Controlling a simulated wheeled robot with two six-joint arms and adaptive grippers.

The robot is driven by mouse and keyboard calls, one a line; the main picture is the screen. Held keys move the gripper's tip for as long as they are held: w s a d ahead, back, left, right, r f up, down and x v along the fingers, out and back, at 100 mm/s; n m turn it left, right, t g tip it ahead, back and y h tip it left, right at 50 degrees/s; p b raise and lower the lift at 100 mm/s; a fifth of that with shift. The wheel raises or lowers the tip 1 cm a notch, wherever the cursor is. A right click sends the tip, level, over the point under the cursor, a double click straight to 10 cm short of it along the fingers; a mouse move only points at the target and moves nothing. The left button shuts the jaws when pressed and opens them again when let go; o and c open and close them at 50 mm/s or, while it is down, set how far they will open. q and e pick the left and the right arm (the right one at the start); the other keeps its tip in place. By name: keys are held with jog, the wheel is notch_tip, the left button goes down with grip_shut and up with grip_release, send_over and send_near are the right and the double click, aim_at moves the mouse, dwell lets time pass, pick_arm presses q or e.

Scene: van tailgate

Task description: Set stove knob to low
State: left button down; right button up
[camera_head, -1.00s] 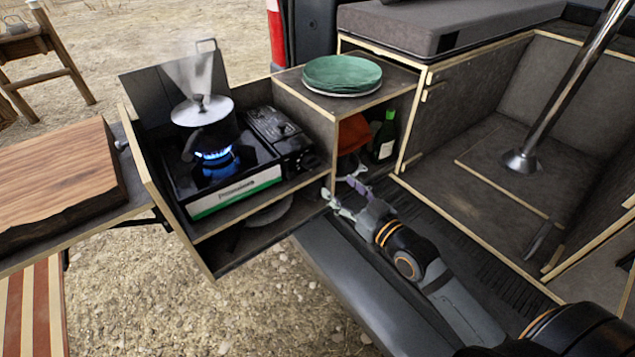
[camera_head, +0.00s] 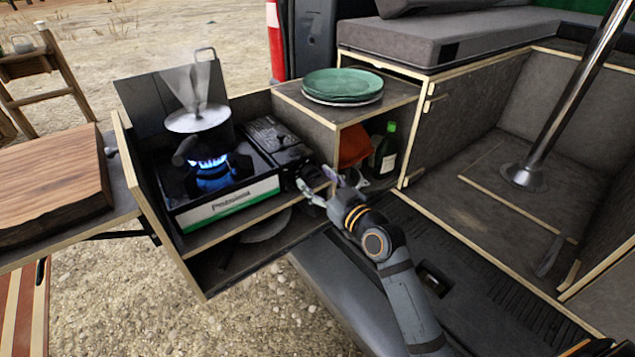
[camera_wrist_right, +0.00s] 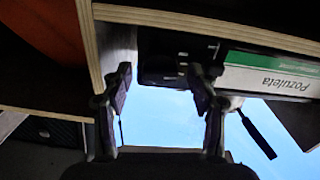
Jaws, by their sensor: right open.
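The black camping stove (camera_head: 268,145) stands on the upper shelf of the pull-out kitchen box, with a green and white label on its front. A blue flame (camera_head: 212,182) burns under the lidded pot. The knob at the stove's right front end is dark and largely hidden by my gripper, so its setting cannot be read. My right gripper (camera_head: 318,184) is open and empty in front of that end. In the wrist view the two fingers (camera_wrist_right: 160,88) stand apart, with the stove's dark control panel (camera_wrist_right: 165,62) beyond them. My left gripper is not in view.
A steaming pot (camera_head: 205,133) sits on the burner. Green plates (camera_head: 342,84) rest on the cabinet top right of the stove. A green bottle (camera_head: 386,150) and an orange item (camera_head: 354,145) stand in the cubby below. A wooden board (camera_head: 50,185) lies at left.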

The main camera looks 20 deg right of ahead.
jog(key=shift+c, duration=0.2)
jog(key=c, duration=1.1)
